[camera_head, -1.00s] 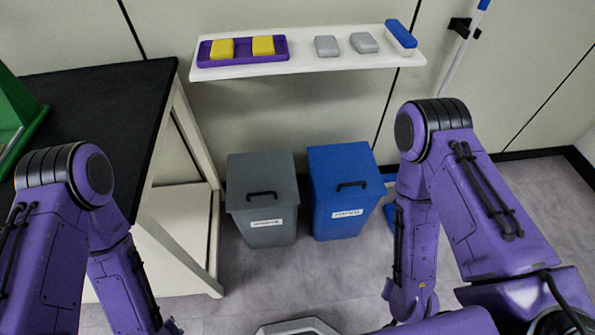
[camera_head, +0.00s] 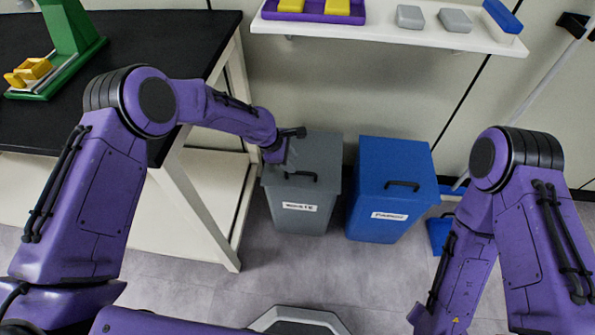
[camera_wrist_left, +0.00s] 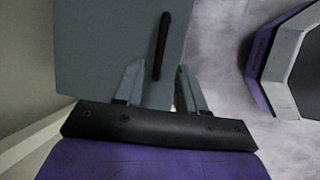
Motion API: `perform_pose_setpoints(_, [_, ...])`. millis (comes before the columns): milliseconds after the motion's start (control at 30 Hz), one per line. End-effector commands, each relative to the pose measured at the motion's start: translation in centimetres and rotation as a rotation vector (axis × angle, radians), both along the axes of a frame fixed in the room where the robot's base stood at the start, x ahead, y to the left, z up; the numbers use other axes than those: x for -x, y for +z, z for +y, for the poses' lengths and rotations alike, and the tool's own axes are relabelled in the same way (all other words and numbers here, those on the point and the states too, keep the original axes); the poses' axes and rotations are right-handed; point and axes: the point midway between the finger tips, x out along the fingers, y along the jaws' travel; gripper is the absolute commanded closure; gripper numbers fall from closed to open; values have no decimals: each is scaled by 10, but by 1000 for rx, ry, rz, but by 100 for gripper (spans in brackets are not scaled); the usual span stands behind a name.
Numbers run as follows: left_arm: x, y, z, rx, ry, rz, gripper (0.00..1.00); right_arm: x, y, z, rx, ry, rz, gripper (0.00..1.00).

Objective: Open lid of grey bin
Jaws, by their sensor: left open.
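The grey bin (camera_head: 298,219) stands on the floor, its flat grey lid (camera_head: 318,150) down and a white label on its front. A black bar handle (camera_head: 301,175) is near the lid's front edge. My left gripper (camera_head: 289,158) is over the lid's left part, close to the handle. In the left wrist view, its two grey fingers (camera_wrist_left: 158,72) are apart, and the near end of the handle (camera_wrist_left: 161,45) appears between their tips. Nothing is gripped; whether the fingers touch the lid is unclear. My right gripper is out of view.
A blue bin (camera_head: 382,215) with a black handle stands just right of the grey one. A black-topped table (camera_head: 40,125) is at the left, its leg near the grey bin. A white shelf (camera_head: 385,32) with small items hangs above. Floor in front is clear.

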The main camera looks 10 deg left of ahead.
Motion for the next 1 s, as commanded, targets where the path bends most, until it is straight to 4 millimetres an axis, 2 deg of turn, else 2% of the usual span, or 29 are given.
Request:
perform_pose_setpoints(33, [-1, -15, -5, 0, -2, 1, 60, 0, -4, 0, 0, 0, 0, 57])
perform_pose_setpoints(100, [-4, -29, -11, 0, 0, 1, 60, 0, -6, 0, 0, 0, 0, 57])
perform_pose_setpoints(267, [-9, -52, -20, 0, 0, 1, 60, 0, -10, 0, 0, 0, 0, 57])
perform_pose_setpoints(400, [-11, -59, -24, -1, -2, -1, 60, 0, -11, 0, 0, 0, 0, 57])
perform_pose_setpoints(633, [-11, -59, -24, -1, -2, -1, 60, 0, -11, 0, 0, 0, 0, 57])
perform_pose_setpoints(700, [-11, -59, -24, -1, -2, -1, 83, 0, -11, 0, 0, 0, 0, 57])
perform_pose_setpoints(767, [-11, -59, -24, -1, -2, -1, 100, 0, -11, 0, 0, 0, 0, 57])
perform_pose_setpoints(1000, [-11, -57, -24, -1, 0, -1, 100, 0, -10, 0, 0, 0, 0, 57])
